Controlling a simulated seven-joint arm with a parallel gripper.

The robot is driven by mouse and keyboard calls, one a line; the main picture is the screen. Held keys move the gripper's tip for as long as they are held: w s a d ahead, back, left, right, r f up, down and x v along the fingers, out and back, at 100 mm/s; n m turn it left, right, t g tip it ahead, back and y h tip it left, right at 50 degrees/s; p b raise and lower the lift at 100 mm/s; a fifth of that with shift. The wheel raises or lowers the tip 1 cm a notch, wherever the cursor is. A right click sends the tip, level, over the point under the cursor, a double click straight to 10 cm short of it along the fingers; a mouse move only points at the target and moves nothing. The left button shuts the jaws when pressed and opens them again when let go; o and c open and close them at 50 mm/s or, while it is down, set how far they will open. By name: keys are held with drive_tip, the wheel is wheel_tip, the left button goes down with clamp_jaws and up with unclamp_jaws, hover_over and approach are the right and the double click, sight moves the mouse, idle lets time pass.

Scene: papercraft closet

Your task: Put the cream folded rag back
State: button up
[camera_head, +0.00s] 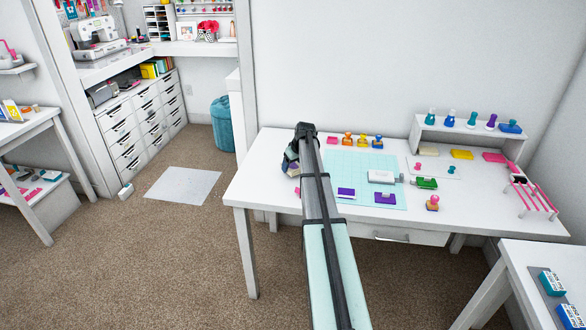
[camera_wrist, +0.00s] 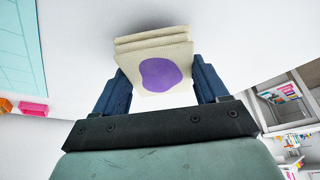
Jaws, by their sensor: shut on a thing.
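My gripper (camera_wrist: 157,78) is shut on the cream folded rag (camera_wrist: 152,48), which has a purple stain on its face. In the wrist view the rag sits between the two blue fingers, above a white surface. In the head view my gripper (camera_head: 290,164) is at the left end of the white table (camera_head: 262,188), and my arm hides most of the rag. A flat cream piece (camera_head: 428,151) lies at the back of the table, by a yellow piece (camera_head: 462,154) and a pink piece (camera_head: 494,157).
Stamps line the mat's back edge. A white riser (camera_head: 470,134) with several stamps stands back right, near a pink rack (camera_head: 530,190).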

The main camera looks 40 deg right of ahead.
drive_tip(key=shift+f, duration=0.85)
drive_tip(key=shift+f, duration=0.3)
drive_tip(key=o, duration=1)
drive_tip(key=shift+s, duration=0.1)
drive_tip(key=shift+o, duration=0.2)
drive_tip(key=shift+a+f, duration=0.1)
drive_tip(key=shift+a, duration=0.15)
drive_tip(key=shift+r, duration=0.25)
drive_tip(key=v, duration=1.2)
drive_tip(key=shift+d+r, duration=0.2)
drive_tip(key=shift+d, duration=0.05)
drive_tip(key=shift+a, duration=0.1)
